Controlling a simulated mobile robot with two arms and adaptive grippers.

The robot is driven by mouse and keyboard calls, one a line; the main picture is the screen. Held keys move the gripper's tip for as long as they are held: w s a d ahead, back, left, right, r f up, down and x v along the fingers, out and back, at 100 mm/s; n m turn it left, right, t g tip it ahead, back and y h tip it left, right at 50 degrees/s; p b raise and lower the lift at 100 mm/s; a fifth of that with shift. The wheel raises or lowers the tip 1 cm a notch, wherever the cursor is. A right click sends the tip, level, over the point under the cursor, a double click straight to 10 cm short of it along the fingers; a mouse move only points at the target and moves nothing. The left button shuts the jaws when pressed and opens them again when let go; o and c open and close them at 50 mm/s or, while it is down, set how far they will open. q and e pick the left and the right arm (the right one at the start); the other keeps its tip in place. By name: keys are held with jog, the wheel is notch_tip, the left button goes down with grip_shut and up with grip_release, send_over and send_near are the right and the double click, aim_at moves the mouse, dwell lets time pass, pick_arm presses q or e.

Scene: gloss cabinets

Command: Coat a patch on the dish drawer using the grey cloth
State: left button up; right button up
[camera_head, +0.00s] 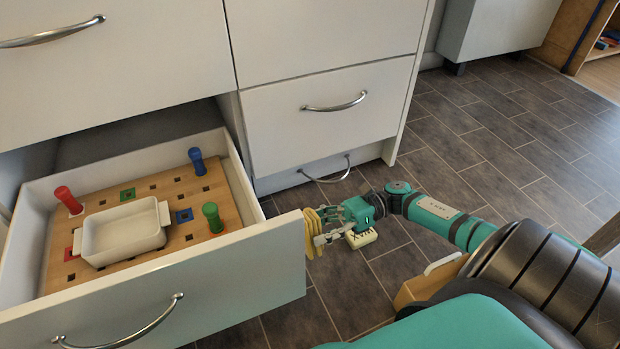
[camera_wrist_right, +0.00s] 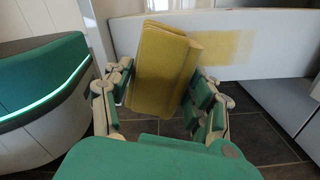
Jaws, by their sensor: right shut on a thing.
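The dish drawer (camera_head: 190,285) is pulled open in the head view, with a white rectangular dish (camera_head: 124,232) on its wooden pegboard. My right gripper (camera_head: 320,226) is at the drawer front's right end. It is shut on a folded cloth (camera_head: 310,234), which looks mustard yellow rather than grey. The wrist view shows the cloth (camera_wrist_right: 160,65) between the fingers of the right gripper (camera_wrist_right: 163,95), close to the white drawer front (camera_wrist_right: 285,45). A yellowish patch (camera_wrist_right: 225,48) shows on that front beside the cloth. Whether the cloth touches the front is unclear. My left gripper is out of view.
Red (camera_head: 68,199), blue (camera_head: 198,160) and green (camera_head: 212,216) pegs stand around the dish. The drawer's curved handle (camera_head: 130,335) sticks out in front. A closed drawer (camera_head: 320,120) is to the right. A wooden piece (camera_head: 425,281) stands near my arm. Dark tiled floor (camera_head: 500,150) lies open at right.

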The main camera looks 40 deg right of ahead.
jog(key=b+v, duration=0.1)
jog(key=v, duration=0.2)
dwell(0.5)
